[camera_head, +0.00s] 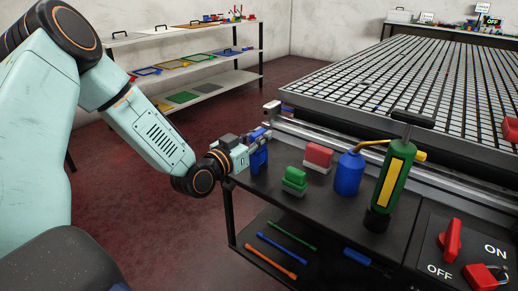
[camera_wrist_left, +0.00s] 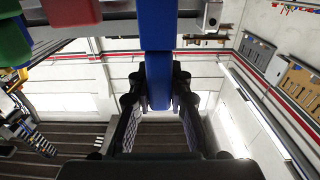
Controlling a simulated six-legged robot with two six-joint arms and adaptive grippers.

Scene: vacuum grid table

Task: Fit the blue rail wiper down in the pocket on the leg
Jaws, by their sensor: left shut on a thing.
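My left gripper (camera_head: 247,152) is shut on the blue rail wiper (camera_head: 260,157) at the near left corner of the dark shelf. In the left wrist view the blue wiper (camera_wrist_left: 157,50) runs as a long bar between the two black fingers (camera_wrist_left: 158,92). In the head view the gripper hides part of the wiper. I cannot make out the pocket or tell whether the wiper touches anything below. A dark leg (camera_head: 231,214) stands under the shelf's left corner. My right gripper is not in view.
On the dark shelf (camera_head: 268,184) stand a green block (camera_head: 295,181), a red-and-white block (camera_head: 318,157), a blue oil can (camera_head: 349,174) and a green bottle (camera_head: 391,178). The metal rail (camera_head: 340,146) and grid table (camera_head: 420,75) lie behind. The floor left of the shelf is clear.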

